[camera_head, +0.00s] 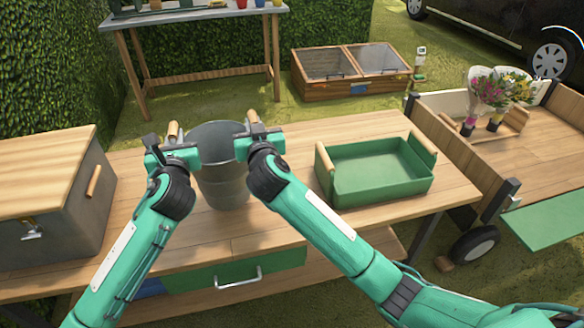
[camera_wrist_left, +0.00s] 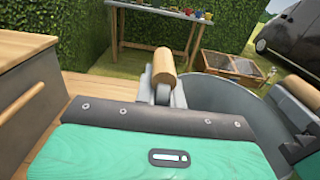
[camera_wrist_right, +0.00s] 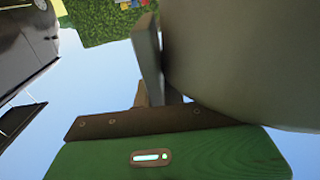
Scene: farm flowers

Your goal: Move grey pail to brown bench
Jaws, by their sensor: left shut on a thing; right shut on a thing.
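The grey pail (camera_head: 223,185) is upright at the brown wooden bench (camera_head: 270,228), between my two grippers. I cannot tell whether its base touches the bench top. My left gripper (camera_head: 174,139) is shut on the pail's left wooden handle, which also shows in the left wrist view (camera_wrist_left: 163,66). My right gripper (camera_head: 253,127) is shut on the pail's right wooden handle. In the right wrist view the pail's side (camera_wrist_right: 245,60) fills the right part, and the grip itself is mostly hidden.
A green tray with wooden handles (camera_head: 375,172) stands right of the pail. A grey box with a wooden lid (camera_head: 60,215) stands at the left. A cart (camera_head: 460,150) with wrapped flowers is at the right. A potting table (camera_head: 200,17) stands behind, near a cold frame (camera_head: 350,90).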

